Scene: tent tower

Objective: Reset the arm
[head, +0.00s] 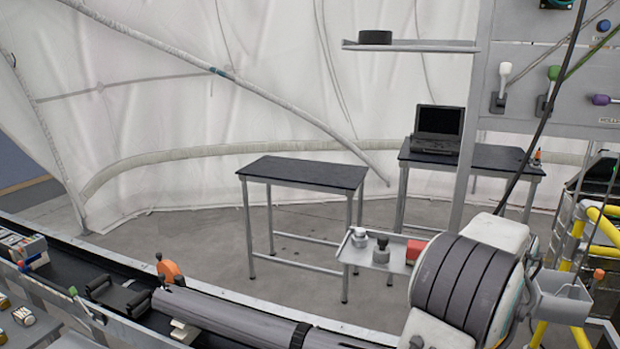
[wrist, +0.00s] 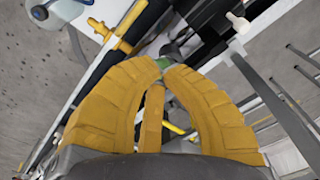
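My gripper (wrist: 161,66) shows in the wrist view with thick yellow fingers that curve in, their tips close together. A small green patch and a dark rounded piece show right at the tips. I cannot tell whether these are held between the fingers or lie behind them. In the head view a white and dark grey banded part of my arm (head: 465,285) fills the lower right. My gripper is not visible in that view.
A dark-topped empty table (head: 303,172) stands mid-floor. Another table (head: 500,158) holds an open laptop (head: 437,131). A small tray (head: 370,258) holds knobbed pieces and a red block (head: 415,251). A panel with coloured levers (head: 535,75) and yellow rails (head: 600,225) stand right. Floor between is clear.

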